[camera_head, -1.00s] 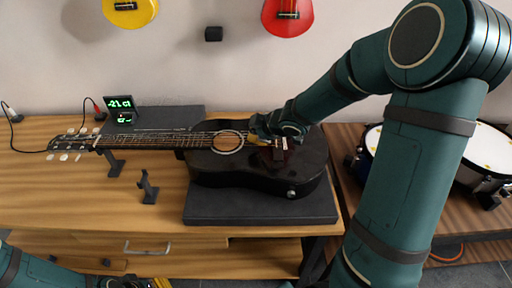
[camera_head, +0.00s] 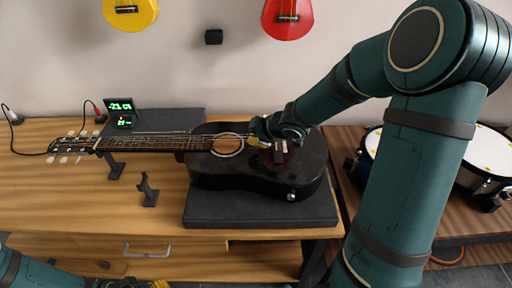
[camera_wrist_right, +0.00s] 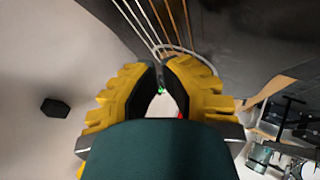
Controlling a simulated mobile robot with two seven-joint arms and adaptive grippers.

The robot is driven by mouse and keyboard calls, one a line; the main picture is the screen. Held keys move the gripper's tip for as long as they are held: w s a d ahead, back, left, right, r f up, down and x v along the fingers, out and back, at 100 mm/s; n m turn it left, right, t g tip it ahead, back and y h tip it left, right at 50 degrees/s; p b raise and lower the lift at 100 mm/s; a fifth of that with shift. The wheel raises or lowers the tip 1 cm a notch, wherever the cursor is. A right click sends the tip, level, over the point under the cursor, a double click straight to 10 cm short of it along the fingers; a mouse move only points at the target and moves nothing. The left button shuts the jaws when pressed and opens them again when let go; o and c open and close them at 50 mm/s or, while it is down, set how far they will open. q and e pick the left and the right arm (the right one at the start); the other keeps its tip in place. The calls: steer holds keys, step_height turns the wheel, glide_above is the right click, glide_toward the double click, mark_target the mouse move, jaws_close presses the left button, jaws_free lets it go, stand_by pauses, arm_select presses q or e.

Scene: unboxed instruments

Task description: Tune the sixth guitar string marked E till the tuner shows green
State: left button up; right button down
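The black guitar (camera_head: 300,172) lies on its back, neck to the left. Its headstock (camera_head: 72,145) has pale tuning pegs along both edges. Strings (camera_head: 165,142) run over the sound hole; the individual E string cannot be picked out. The tuner (camera_head: 121,105) stands behind the headstock with green text that looks like -21; its smaller line is unreadable. My right gripper (camera_head: 258,138) is low over the strings, right of the sound hole. In the right wrist view its yellow fingers (camera_wrist_right: 160,75) nearly meet beside the strings (camera_wrist_right: 160,25). My left gripper (camera_head: 150,285) is mostly cut off at the bottom edge.
A dark pad (camera_head: 262,216) lies under the guitar body. Black stands (camera_head: 149,190) are on the wooden table (camera_head: 60,205). Cables lie at the left. A drum (camera_head: 480,165) is at the right.

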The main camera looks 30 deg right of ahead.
steer(key=shift+f+b, duration=0.4)
steer(key=shift+f, duration=0.05)
steer(key=shift+f, duration=0.25)
stand_by(0.7)
steer(key=shift+r, duration=0.1)
steer(key=shift+r+p, duration=0.6)
steer(key=shift+r, duration=0.05)
step_height(320, 180, up, 5)
steer(key=p, duration=0.5)
stand_by(0.4)
